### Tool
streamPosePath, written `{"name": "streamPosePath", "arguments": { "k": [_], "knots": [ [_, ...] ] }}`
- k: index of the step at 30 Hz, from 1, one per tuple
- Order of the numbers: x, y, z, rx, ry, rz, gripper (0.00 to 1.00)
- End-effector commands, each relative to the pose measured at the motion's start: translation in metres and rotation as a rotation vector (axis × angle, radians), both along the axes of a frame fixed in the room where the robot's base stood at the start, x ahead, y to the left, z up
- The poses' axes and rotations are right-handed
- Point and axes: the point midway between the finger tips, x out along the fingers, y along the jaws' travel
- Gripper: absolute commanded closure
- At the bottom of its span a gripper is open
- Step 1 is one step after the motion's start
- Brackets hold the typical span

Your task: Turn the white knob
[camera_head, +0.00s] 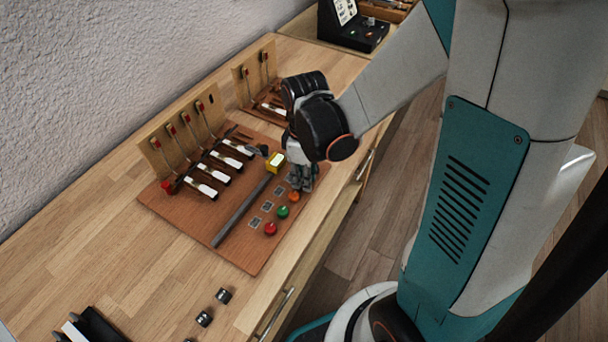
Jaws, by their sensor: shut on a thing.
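My gripper (302,184) points down at the right edge of the brown board (165,203), at the far end of a row of coloured knobs. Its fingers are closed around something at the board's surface. The white knob itself does not show; the fingers cover the spot in line with the row, where it appears to be held. The orange knob (293,196) is right beside the fingertips. The green knob (282,211) and the red knob (270,229) follow toward the front. How far the held knob is turned cannot be seen.

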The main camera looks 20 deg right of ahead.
Motion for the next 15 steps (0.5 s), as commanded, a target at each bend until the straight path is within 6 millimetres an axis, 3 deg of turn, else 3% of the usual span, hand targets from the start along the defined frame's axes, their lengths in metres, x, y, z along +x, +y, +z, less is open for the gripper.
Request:
{"name": "streamPosePath", "arguments": {
  "k": [8,15],
  "knots": [
    [0.0000,-0.0001,-0.0001,0.000,0.000,-0.075,1.00],
    [0.0000,-0.0003,-0.0002,0.000,0.000,-0.249,1.00]
  ]
}}
